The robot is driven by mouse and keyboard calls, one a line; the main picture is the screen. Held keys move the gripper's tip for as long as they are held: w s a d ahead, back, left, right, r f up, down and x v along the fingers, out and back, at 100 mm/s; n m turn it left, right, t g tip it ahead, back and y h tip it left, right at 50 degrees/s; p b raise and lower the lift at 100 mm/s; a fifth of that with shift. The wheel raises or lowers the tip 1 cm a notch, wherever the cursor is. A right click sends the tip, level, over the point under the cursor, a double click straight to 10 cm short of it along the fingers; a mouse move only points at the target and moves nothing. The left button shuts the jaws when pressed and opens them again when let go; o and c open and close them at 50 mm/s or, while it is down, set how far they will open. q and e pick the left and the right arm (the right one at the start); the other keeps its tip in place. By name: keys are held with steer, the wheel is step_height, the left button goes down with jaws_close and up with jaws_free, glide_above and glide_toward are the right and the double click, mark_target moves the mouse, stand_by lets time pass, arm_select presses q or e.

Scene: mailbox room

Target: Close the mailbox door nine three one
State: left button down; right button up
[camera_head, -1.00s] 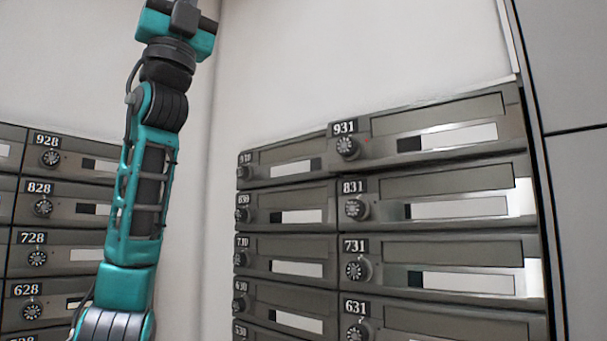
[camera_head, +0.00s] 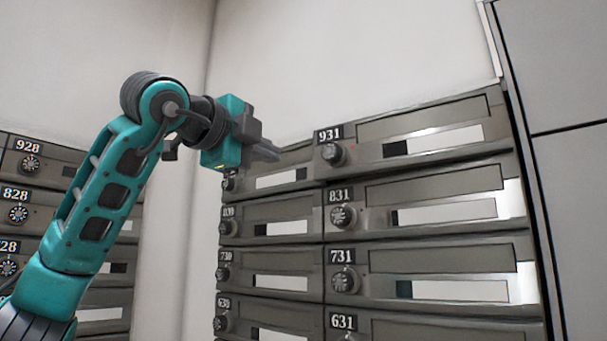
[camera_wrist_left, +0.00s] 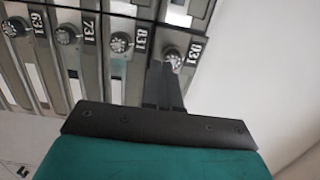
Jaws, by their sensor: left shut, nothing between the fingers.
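The mailbox door 931 (camera_head: 430,137) is at the top of the right-hand column in the head view, a grey front with a dial, a slot and a white strip. It sits slightly proud of the column beside it; how far ajar it is, I cannot tell. My left gripper (camera_head: 268,152) is shut and empty, left of door 931, in front of the top door of the neighbouring column. In the left wrist view the shut fingers (camera_wrist_left: 164,76) point toward the 931 dial (camera_wrist_left: 173,56); contact is not clear. My right gripper is not in view.
Below are doors 831 (camera_head: 430,198), 731 (camera_head: 440,270) and 631. Another bank of mailboxes with 928 (camera_head: 40,155) stands at the left, partly behind my left arm. A plain wall rises above the boxes. A grey panel (camera_head: 555,70) borders them at the right.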

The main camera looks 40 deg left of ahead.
mark_target(317, 175)
arm_select(q)
steer(key=w+p, duration=0.3)
steer(key=w, duration=0.9)
steer(key=shift+w+a+r, duration=0.1)
steer(key=shift+w+a, duration=0.05)
steer(key=shift+w+p, duration=0.3)
steer(key=shift+w, duration=0.3)
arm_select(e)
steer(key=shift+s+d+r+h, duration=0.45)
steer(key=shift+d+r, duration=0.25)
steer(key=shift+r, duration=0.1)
arm_select(q)
steer(key=w+m+h+p, duration=0.1)
steer(key=w+h+p, duration=0.1)
steer(key=w+p, duration=0.1)
steer(key=shift+w+a, duration=0.1)
steer(key=shift+w, duration=0.3)
steer(key=shift+w+a+r+m, duration=0.1)
steer(key=shift+m, duration=0.2)
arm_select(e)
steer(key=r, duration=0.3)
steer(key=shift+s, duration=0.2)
